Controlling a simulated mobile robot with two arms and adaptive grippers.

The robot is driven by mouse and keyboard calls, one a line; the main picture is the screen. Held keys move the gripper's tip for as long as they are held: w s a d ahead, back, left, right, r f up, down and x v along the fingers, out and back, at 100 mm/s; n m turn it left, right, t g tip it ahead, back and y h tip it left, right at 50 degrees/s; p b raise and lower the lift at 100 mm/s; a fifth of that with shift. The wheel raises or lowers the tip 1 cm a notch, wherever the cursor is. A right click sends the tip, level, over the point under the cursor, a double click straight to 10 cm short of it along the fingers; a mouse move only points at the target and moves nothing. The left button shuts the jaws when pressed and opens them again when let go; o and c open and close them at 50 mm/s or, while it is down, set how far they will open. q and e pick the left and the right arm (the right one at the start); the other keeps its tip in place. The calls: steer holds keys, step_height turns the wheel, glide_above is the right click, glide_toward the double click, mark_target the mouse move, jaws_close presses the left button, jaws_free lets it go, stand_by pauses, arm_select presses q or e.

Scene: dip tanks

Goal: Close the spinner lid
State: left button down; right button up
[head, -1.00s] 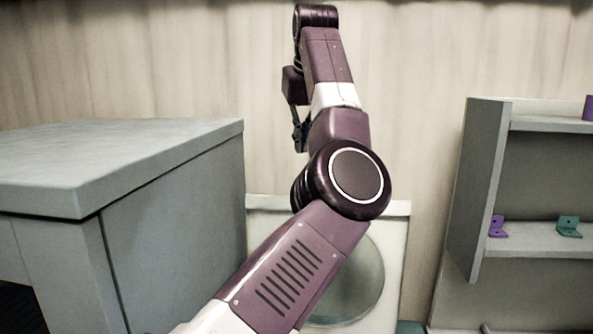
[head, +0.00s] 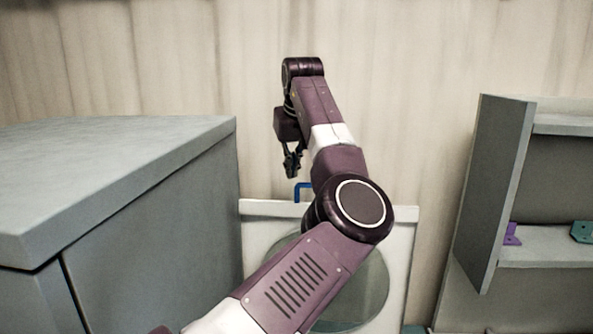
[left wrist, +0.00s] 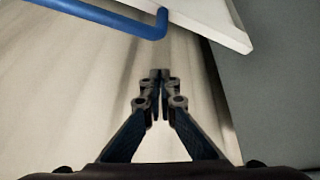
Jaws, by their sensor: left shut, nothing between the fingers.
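The spinner lid (head: 404,240) is a white panel with a round greyish window. It stands raised, upright in front of the back wall, and my left arm hides much of its middle. A blue handle (head: 298,192) sticks up from its top edge. My left gripper (head: 291,172) points down, just above and slightly left of the handle, shut and empty. In the left wrist view, the closed fingertips (left wrist: 160,76) are apart from the blue handle (left wrist: 105,15) and the white lid edge (left wrist: 215,18). My right gripper is out of view.
A large grey counter (head: 150,180) fills the left side, close beside the lid. On the right stands a grey shelf (head: 490,180) with a purple bracket (head: 512,234) and a teal bracket (head: 583,231). The beige wall (head: 420,80) is behind.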

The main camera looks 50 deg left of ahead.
arm_select(q)
steer(key=d, duration=0.1)
steer(key=s+d, duration=0.1)
steer(key=d+f+p, duration=0.1)
steer(key=shift+s, duration=0.25)
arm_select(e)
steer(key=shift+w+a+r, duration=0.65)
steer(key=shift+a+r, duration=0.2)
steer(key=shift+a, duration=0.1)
arm_select(q)
steer(key=shift+d+r, duration=0.1)
